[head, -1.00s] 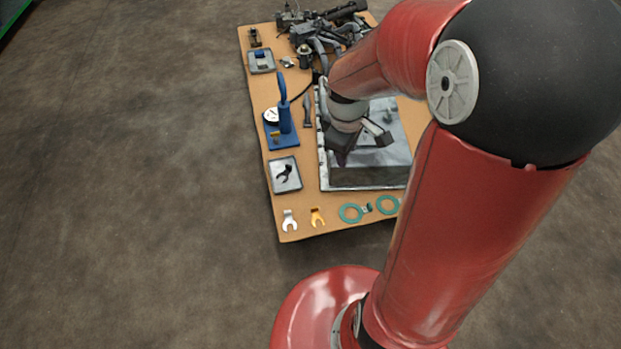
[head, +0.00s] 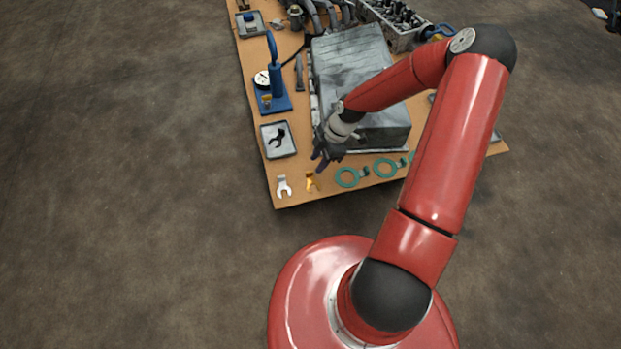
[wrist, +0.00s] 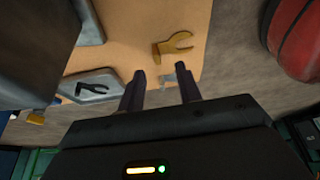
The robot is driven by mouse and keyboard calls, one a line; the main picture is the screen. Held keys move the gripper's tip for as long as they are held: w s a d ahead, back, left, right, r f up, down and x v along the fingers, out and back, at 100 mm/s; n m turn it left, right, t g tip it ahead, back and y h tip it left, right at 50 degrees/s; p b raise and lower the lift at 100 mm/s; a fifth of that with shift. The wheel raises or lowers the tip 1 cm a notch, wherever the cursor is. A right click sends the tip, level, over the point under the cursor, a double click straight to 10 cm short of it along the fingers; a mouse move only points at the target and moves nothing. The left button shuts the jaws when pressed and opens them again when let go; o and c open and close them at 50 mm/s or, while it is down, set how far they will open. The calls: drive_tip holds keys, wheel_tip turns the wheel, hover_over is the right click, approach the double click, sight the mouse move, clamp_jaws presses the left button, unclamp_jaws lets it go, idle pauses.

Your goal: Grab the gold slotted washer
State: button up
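The gold slotted washer (head: 311,184) lies flat near the front edge of the brown table, just in front of my gripper (head: 321,162) in the head view. In the wrist view the gold washer (wrist: 173,47) lies beyond the fingertips, with its slot towards the right. My gripper (wrist: 163,79) is open there, its two dark fingers apart, and it is not touching the gold washer. A pale slotted washer (head: 284,187) lies left of the gold one; part of it (wrist: 180,75) shows between the fingers in the wrist view.
Green rings (head: 348,177) lie to the right of the gold washer. A grey tray (head: 289,149) with a black slotted piece stands behind the pale washer. A blue press stand (head: 275,85) is farther back. A large grey block (head: 350,55) stands behind my gripper.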

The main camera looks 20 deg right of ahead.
sight(310, 172)
drive_tip(key=x, duration=0.2)
drive_tip(key=b+x, duration=0.1)
drive_tip(key=x, duration=0.2)
drive_tip(key=shift+w+a+f, duration=0.1)
drive_tip(key=shift+w+f, duration=0.1)
drive_tip(key=shift+w, duration=0.05)
drive_tip(key=shift+c, duration=0.2)
clamp_jaws()
